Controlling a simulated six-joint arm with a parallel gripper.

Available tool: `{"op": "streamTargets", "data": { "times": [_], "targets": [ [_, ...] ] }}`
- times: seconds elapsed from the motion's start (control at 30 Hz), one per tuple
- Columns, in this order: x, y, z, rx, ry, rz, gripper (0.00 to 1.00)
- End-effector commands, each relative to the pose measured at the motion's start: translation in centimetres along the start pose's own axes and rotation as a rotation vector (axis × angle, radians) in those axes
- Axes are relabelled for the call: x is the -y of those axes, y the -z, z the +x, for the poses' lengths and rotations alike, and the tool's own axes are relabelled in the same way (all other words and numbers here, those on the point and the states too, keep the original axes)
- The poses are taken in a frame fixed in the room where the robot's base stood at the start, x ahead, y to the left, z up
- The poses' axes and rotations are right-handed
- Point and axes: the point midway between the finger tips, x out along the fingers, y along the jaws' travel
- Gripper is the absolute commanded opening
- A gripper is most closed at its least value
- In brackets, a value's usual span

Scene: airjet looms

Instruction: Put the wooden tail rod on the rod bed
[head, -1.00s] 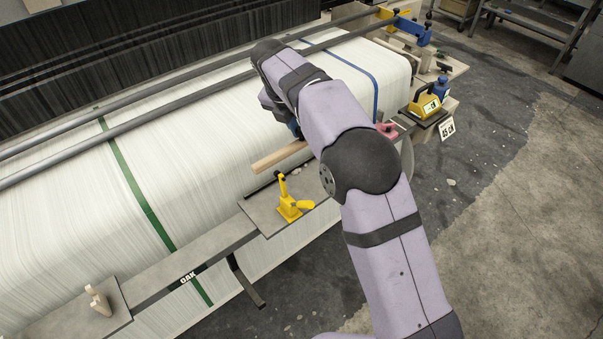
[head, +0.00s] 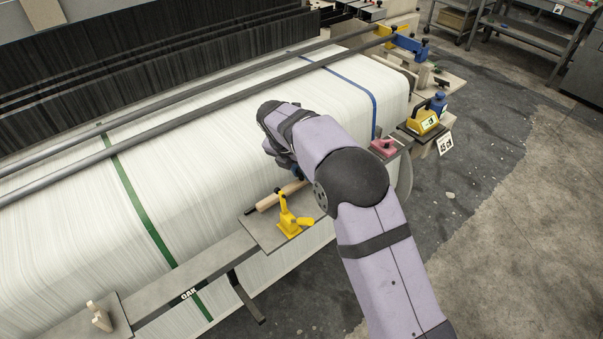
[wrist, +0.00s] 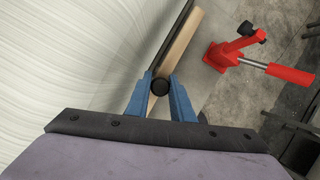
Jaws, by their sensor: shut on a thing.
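The wooden rod (head: 281,197) shows as a pale stick just behind the yellow clamp, low over or on a grey plate (head: 262,236) in front of the white warp sheet. I cannot tell whether it touches the plate, which seems to be the rod bed. In the wrist view the rod (wrist: 180,42) slants up and right beside a dark strip. In the head view my arm mostly hides my gripper.
A yellow clamp (head: 287,217) stands on the plate, close to the rod. A red clamp (wrist: 245,50) stands right of the rod in the wrist view. A wooden piece (head: 98,315) is at the rail's left end. A yellow device (head: 423,121) stands at the right.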

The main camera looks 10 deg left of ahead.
Motion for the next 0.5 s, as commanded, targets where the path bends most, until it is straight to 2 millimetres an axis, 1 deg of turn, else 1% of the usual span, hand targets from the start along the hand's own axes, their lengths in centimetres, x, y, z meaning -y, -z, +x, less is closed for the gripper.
{"op": "streamTargets", "data": {
  "times": [0.1, 0.17, 0.5],
  "targets": [
    [-0.1, 0.4, 1.0, 0.0, 0.0, -0.001, 0.0],
    [-0.1, 0.5, 1.2, 0.001, 0.0, -0.001, 0.0],
    [-0.1, 0.5, 1.4, 0.001, -0.001, 0.0, 0.0]
  ]
}}
